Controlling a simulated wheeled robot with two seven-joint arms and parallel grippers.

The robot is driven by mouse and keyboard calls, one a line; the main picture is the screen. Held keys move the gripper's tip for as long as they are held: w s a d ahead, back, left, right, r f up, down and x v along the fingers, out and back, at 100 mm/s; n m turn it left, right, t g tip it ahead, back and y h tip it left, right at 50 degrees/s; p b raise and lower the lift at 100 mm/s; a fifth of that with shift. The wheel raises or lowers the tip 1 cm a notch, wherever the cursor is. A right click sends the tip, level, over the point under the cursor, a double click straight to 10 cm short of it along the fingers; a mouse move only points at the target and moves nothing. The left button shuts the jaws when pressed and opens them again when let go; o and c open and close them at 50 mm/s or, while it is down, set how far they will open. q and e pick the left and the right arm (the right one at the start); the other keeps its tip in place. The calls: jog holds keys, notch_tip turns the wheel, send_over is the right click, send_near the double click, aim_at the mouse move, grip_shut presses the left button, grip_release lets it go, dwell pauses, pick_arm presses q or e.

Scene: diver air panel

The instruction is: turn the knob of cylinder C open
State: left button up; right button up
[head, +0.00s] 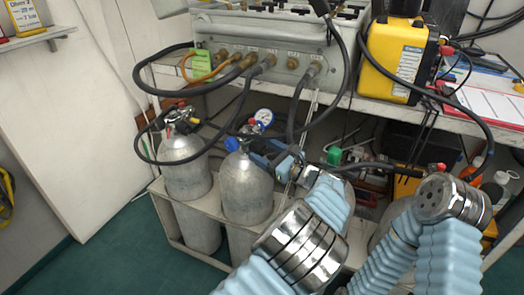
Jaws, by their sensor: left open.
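Two grey gas cylinders stand upright in a pale rack, a left one (183,170) and a middle one (244,188). A greyish surface behind my arms may be another cylinder, mostly hidden. No letter is legible, so I cannot tell which is C. The left cylinder's valve (180,117) has red parts.
A grey panel (273,48) with several brass fittings and black hoses sits on the bench above. Hoses loop down around the cylinders. A yellow unit (397,55) stands on the bench at right. Cluttered shelves lie below. Green floor (110,255) is clear at left.

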pick_arm(q)
jog(key=c, duration=1.1)
jog(key=shift+o, duration=0.2)
jog(key=shift+f+n+b, duration=0.15)
jog(key=shift+n+b, duration=0.7)
jog(key=shift+b, duration=0.05)
jog(key=shift+f+n+b, duration=0.15)
jog(key=shift+n+b, duration=0.7)
jog(key=shift+b, duration=0.05)
jog(key=shift+r+n+b, duration=0.1)
jog(key=shift+n+b, duration=1.4)
jog(key=shift+n, duration=0.4)
jog(key=o, duration=1.1)
jog(key=shift+r, duration=0.1)
jog(key=shift+c, duration=0.2)
jog(key=shift+s+d, duration=0.1)
jog(key=shift+d, duration=0.05)
jog(key=v, duration=1.3)
jog(key=shift+s+d+f, duration=0.15)
jog(key=shift+d+f, duration=0.05)
